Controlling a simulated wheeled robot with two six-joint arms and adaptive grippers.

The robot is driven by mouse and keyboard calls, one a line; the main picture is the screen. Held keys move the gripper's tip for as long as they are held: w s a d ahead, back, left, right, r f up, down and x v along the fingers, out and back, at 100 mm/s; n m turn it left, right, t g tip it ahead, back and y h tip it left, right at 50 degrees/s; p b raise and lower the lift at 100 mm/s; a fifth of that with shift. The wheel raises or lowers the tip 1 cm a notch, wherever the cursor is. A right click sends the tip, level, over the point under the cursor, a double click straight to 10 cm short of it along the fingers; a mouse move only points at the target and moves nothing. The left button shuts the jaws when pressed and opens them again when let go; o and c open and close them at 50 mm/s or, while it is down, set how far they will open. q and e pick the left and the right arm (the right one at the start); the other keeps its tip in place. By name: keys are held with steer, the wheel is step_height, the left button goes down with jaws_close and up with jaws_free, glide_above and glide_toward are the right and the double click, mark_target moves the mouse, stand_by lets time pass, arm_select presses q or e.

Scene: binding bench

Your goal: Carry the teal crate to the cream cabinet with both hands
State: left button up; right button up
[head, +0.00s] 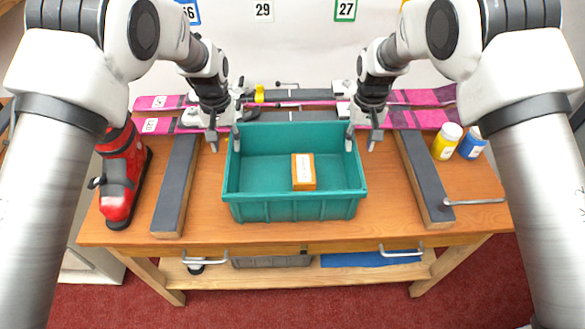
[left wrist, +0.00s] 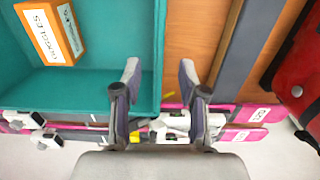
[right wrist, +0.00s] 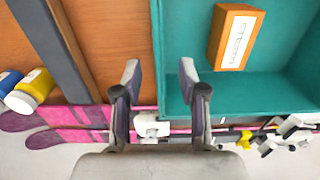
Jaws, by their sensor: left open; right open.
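The teal crate (head: 295,210) stands upright on the wooden bench, with an orange labelled box (head: 303,172) inside it. My left gripper (head: 225,141) is open at the crate's left wall, near its back corner. In the left wrist view its fingers lie either side of the crate's wall (left wrist: 157,50). My right gripper (head: 361,142) is open at the right wall, and its fingers lie either side of that wall (right wrist: 157,50) in the right wrist view. Neither gripper is closed on the wall. I cannot make out the cream cabinet for certain.
Dark-topped bars (head: 176,185) (head: 424,180) flank the crate. A red ski boot (head: 122,175) stands at left, yellow (head: 446,142) and blue (head: 472,143) jars at right. Pink skis (head: 425,118) lie behind. A pale box-like piece (head: 82,267) shows low at left.

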mark_target(232, 166)
arm_select(q)
step_height(232, 166, down, 2)
steer(key=shift+b, duration=0.85)
arm_select(e)
step_height(232, 166, down, 2)
steer(key=shift+s+f, duration=0.1)
arm_select(q)
steer(key=shift+w+f, duration=0.1)
steer(key=shift+w, duration=0.15)
arm_select(e)
steer(key=shift+w, duration=0.35)
arm_select(q)
steer(key=shift+s+f, duration=0.2)
steer(key=shift+f, duration=0.2)
arm_select(e)
steer(key=shift+s+f, duration=0.2)
steer(key=shift+f, duration=0.2)
arm_select(q)
step_height(232, 166, down, 6)
steer(key=shift+w+f, duration=0.15)
steer(key=shift+f, duration=0.05)
arm_select(e)
step_height(232, 166, down, 6)
steer(key=shift+w+f, duration=0.15)
steer(key=shift+f, duration=0.1)
arm_select(q)
steer(key=shift+f, duration=0.2)
arm_select(e)
steer(key=shift+f, duration=0.2)
steer(key=shift+d, duration=0.1)
